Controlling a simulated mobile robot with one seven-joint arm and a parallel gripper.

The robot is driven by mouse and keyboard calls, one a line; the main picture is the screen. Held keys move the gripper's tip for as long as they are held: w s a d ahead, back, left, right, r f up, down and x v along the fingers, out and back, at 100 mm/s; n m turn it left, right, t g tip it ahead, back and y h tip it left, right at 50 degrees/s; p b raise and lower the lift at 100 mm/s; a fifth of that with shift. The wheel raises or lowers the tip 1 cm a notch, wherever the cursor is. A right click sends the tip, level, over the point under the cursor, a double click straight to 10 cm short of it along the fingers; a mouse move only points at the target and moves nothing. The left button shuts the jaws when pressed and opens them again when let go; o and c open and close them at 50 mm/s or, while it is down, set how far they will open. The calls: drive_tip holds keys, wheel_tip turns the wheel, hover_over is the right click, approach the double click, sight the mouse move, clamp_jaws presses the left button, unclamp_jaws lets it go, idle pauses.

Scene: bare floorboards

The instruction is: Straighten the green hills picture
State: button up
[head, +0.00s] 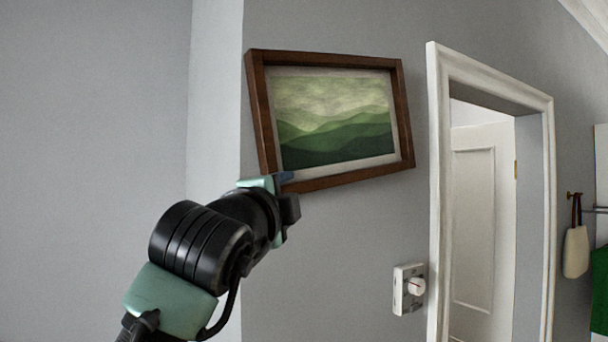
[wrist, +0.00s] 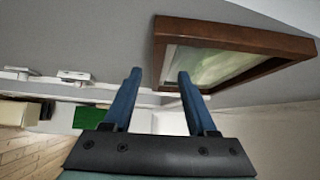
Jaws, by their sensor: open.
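The green hills picture (head: 335,120) hangs on the grey wall in a brown wooden frame (head: 405,120). It is tilted, with its right side higher and its side edges leaning to the left at the top. My gripper (head: 287,178) is at the frame's lower left corner in the head view, partly hidden behind my own wrist. In the wrist view my gripper (wrist: 160,75) is open, with two blue fingers apart and nothing between them. The picture frame (wrist: 161,45) shows there beyond the right finger, which overlaps it. I cannot tell whether they touch.
A white door frame (head: 437,180) stands to the right of the picture. A white wall box with a dial (head: 409,289) is below right. A cream bag (head: 576,252) hangs on a hook farther right. The wall left of the picture is bare.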

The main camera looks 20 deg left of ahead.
sight(303, 188)
drive_tip(key=w+p, duration=0.1)
drive_tip(key=w, duration=0.1)
drive_tip(key=w+p, duration=0.1)
drive_tip(key=w, duration=0.2)
drive_tip(key=w+a+r+p, duration=0.1)
drive_tip(key=w+p, duration=0.1)
drive_tip(key=shift+w, duration=0.35)
drive_tip(key=shift+w+f, duration=0.15)
drive_tip(key=shift+w, duration=0.2)
drive_tip(key=shift+s, duration=0.1)
clamp_jaws()
